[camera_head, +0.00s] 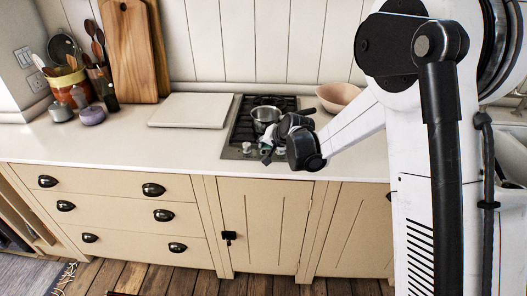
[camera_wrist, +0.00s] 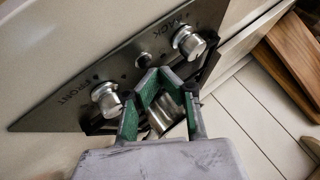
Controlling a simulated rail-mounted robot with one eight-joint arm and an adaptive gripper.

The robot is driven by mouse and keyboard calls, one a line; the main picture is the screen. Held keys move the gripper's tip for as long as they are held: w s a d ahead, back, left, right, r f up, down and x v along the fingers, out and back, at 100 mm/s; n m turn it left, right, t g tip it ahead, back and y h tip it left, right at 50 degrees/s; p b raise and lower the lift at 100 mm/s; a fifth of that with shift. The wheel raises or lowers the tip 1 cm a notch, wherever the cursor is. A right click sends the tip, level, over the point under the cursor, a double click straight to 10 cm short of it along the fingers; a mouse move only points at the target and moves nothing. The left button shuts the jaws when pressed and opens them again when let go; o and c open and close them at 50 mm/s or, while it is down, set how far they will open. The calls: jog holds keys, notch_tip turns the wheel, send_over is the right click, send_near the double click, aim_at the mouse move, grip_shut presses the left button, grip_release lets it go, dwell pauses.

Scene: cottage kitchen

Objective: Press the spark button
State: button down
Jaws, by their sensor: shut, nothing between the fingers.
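The steel hob panel (camera_wrist: 62,108) shows in the wrist view with a silver knob marked FRONT (camera_wrist: 106,98) and another marked BACK (camera_wrist: 189,42). A small round button (camera_wrist: 143,60), apparently the spark button, sits between the knobs. My gripper (camera_wrist: 152,74) is shut and empty, with green-lined fingers. Its tips are just below the button in the picture; whether they touch it I cannot tell. In the head view my gripper (camera_head: 266,156) is at the front edge of the hob (camera_head: 231,146), between the knobs, and the button is hidden or too small to see.
A metal pot (camera_head: 264,117) stands on the hob, close behind my gripper. A pinkish bowl (camera_head: 338,96) is to the right and a pale board (camera_head: 191,110) to the left. Cutting boards (camera_head: 129,50) lean on the wall. The counter front left is clear.

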aim_at(264, 152)
jog(key=shift+f, duration=0.25)
jog(key=shift+f+b, duration=0.25)
jog(key=shift+b, duration=0.35)
jog(key=shift+r, duration=0.5)
jog(key=shift+r+p, duration=1.25)
jog(key=shift+r, duration=1.75)
